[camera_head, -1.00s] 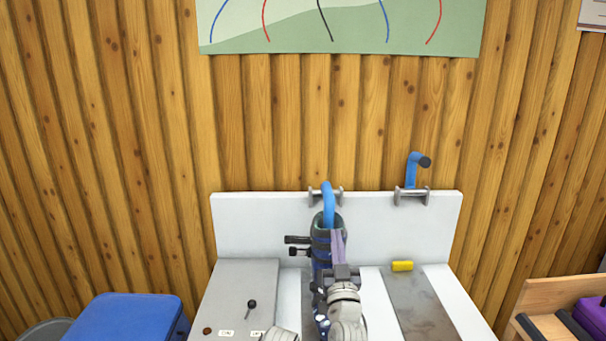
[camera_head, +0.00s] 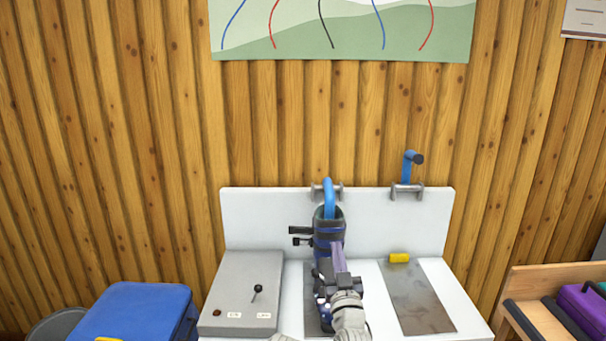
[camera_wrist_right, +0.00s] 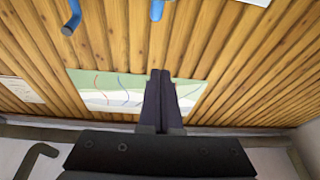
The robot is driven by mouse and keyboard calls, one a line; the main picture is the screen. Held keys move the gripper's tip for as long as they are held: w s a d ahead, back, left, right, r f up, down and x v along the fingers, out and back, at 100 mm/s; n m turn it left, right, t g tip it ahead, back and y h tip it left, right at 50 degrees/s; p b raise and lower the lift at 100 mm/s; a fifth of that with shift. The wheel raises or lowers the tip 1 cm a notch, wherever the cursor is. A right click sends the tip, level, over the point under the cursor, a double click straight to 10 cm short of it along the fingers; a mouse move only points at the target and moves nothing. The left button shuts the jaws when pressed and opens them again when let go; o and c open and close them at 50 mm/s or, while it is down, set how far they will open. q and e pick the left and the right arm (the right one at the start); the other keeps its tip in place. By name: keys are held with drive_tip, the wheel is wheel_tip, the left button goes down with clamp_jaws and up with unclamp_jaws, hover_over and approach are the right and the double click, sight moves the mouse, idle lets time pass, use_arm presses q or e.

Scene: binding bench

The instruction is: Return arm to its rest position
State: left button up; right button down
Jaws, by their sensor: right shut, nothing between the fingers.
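My right gripper (camera_head: 337,254) reaches up from the bottom centre over the bench. Its purple fingers are together and empty. They show shut in the right wrist view (camera_wrist_right: 159,85), pointing toward the wall. My left gripper is not in view.
The white bench (camera_head: 383,225) has a grey control box (camera_head: 240,295) with a black lever at left.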

wheel_tip(320, 180, down, 20)
drive_tip(key=s+d+n+g+y, duration=0.1)
drive_tip(key=s+d+g, duration=0.15)
drive_tip(key=g, duration=0.85)
drive_tip(key=s+d+f+m+g+h, duration=0.1)
drive_tip(key=s+d+f+g, duration=0.3)
drive_tip(key=s, duration=0.3)
drive_tip(key=s+d+f+m+g+h, duration=0.1)
drive_tip(key=s+d+f+g, duration=0.1)
drive_tip(key=s+f+g, duration=0.4)
drive_tip(key=s+a+r+n+h, duration=0.15)
drive_tip(key=s+a+n, duration=0.25)
drive_tip(key=s+a, duration=0.55)
wheel_tip(320, 180, up, 14)
drive_tip(key=w+a+p, duration=0.1)
drive_tip(key=p, duration=1.3)
drive_tip(key=shift+w+a+g, duration=0.2)
drive_tip(key=shift+w+g, duration=0.15)
drive_tip(key=shift+g, duration=0.05)
